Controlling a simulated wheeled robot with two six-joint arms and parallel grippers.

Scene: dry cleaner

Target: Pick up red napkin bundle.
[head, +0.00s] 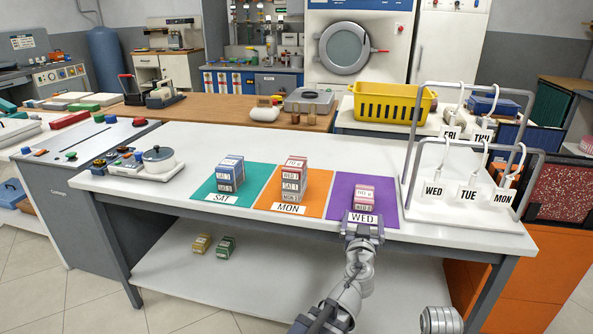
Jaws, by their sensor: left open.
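Small labelled bundles stand stacked on three coloured mats on the white table. A pinkish-red stack (364,196) is on the purple WED mat (384,190). A red-brown stack (293,180) is on the orange MON mat (263,200). Which of these holds the red napkin bundle I cannot tell for sure. My left gripper (361,218) is open and empty at the front edge of the purple mat, just in front of the pinkish-red stack and by the WED label. My right gripper is not in view.
A blue stack (230,175) stands on the teal SAT mat (262,177). A metal rack (448,141) with tags stands at the right, a scale (150,170) at the left. A yellow basket (391,105) is behind. Two small bundles lie on the lower shelf (180,268).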

